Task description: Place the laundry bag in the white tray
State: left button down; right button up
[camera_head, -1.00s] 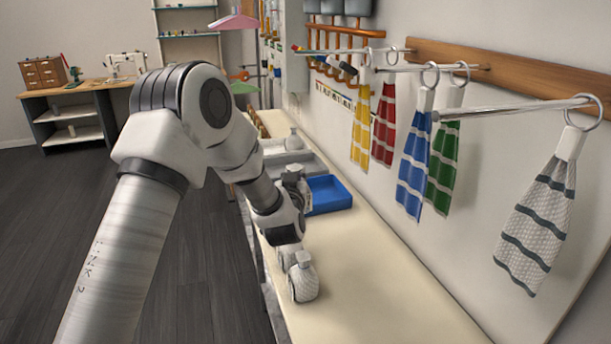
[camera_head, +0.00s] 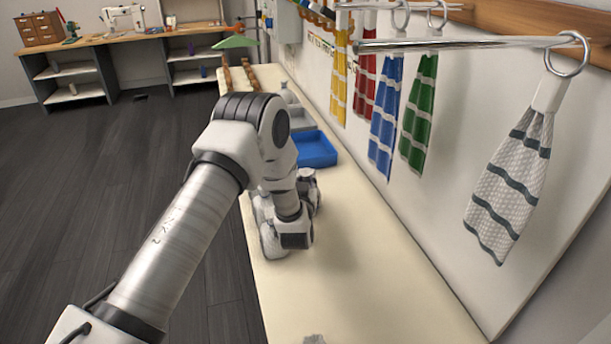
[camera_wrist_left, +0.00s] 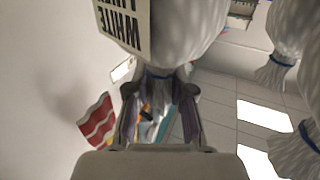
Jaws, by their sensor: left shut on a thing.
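A white laundry bag (camera_wrist_left: 180,35) with a "WHITE" label (camera_wrist_left: 125,22) is gripped at its neck in the left wrist view, which appears upside down. My left gripper (camera_wrist_left: 160,105) is shut on it. In the head view the held bag (camera_head: 308,183) shows just past my left gripper (camera_head: 302,206), over or on the counter; its fingers are mostly hidden, and I cannot tell its height. A pale grey-white tray (camera_head: 299,120) sits beyond the blue tray, partly hidden by my arm. My right gripper is not in view.
Other white bags (camera_head: 271,240) stand left of my wrist; two with blue ties (camera_wrist_left: 294,150) show in the wrist view. The blue tray (camera_head: 318,150) lies ahead. Striped towels (camera_head: 515,185) hang at right from metal rods. The near counter (camera_head: 350,280) is mostly clear.

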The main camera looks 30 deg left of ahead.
pick_arm(q)
jog(key=shift+r, duration=0.1)
jog(key=c, duration=1)
grip_release()
